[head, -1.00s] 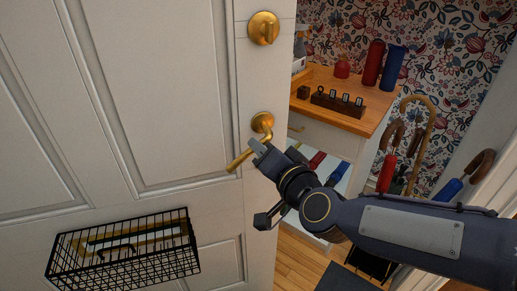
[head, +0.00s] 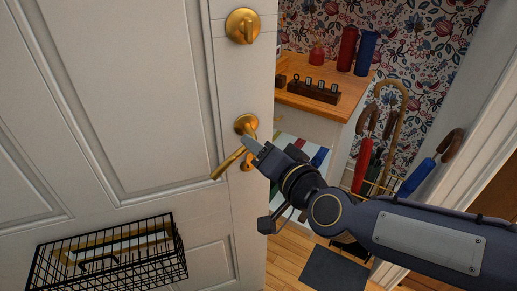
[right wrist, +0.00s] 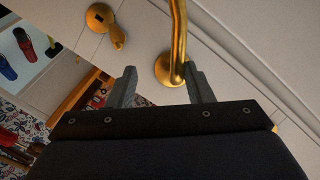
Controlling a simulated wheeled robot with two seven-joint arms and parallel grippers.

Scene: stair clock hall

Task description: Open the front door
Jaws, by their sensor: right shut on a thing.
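The front door (head: 150,110) is white and panelled. It stands ajar, with a room showing past its right edge. Its brass lever handle (head: 229,163) slants down to the left from a round plate and also shows in the right wrist view (right wrist: 178,35). My right gripper (head: 254,147) is shut on the lever near its plate. In the right wrist view the lever passes between the fingers (right wrist: 162,80), close to the right one. A brass thumb-turn lock (head: 243,26) sits above the handle. My left gripper is out of view.
A black wire basket (head: 108,262) hangs on the door's lower part. Beyond the door stand a wood-topped cabinet (head: 318,100) with bottles and a stand of umbrellas (head: 372,160). A dark mat (head: 333,270) lies on the wood floor. A white door frame (head: 440,175) rises at right.

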